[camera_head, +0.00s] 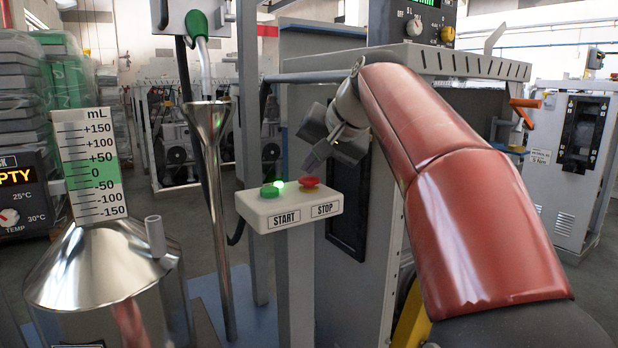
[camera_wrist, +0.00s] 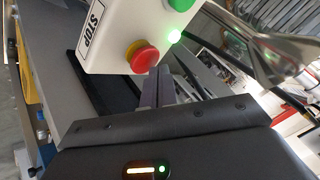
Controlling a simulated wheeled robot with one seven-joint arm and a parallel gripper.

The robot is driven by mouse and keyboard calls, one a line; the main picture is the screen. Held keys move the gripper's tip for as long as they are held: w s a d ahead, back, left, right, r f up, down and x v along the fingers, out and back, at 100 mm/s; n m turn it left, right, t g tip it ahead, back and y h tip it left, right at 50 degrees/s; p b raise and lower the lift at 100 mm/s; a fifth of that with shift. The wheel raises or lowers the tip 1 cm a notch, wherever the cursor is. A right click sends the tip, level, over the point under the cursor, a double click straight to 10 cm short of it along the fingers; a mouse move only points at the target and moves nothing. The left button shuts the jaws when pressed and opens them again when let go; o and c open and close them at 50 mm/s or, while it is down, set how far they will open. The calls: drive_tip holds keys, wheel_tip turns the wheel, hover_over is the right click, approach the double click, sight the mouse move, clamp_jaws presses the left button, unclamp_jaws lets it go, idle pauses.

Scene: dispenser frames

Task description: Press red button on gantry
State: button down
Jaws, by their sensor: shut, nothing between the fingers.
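A white control box (camera_head: 290,207) stands on a grey post. It carries a red mushroom button (camera_head: 309,183) above a STOP label and a green button (camera_head: 269,191) above a START label. A small green light (camera_head: 279,184) glows between them. My gripper (camera_head: 312,165) is shut and empty, with its fingers pointing down just above the red button. In the wrist view the red button (camera_wrist: 142,57) is just left of the shut fingertips (camera_wrist: 155,72). I cannot tell whether the fingertips touch the button.
A metal funnel (camera_head: 209,120) with a long tube and a green-handled nozzle (camera_head: 197,27) stand left of the box. A shiny metal vessel (camera_head: 100,265) with an mL scale (camera_head: 90,165) is at the lower left. A grey cabinet (camera_head: 450,62) stands behind my arm.

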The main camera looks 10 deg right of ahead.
sight(313, 178)
drive_tip(key=shift+f, duration=0.45)
idle(0.5)
drive_tip(key=shift+r+p, duration=0.75)
drive_tip(key=shift+r, duration=0.2)
wheel_tip(313, 178, up, 5)
drive_tip(key=p, duration=0.5)
drive_tip(key=shift+s+f, duration=0.1)
drive_tip(key=s+f+n+g+h, duration=0.2)
drive_tip(key=s+f+n+h, duration=0.1)
drive_tip(key=s+f, duration=2.4)
drive_tip(key=shift+s+a+f+n+g+h, duration=0.25)
drive_tip(key=shift+f+n+g+h, duration=0.15)
drive_tip(key=shift+f+n, duration=0.3)
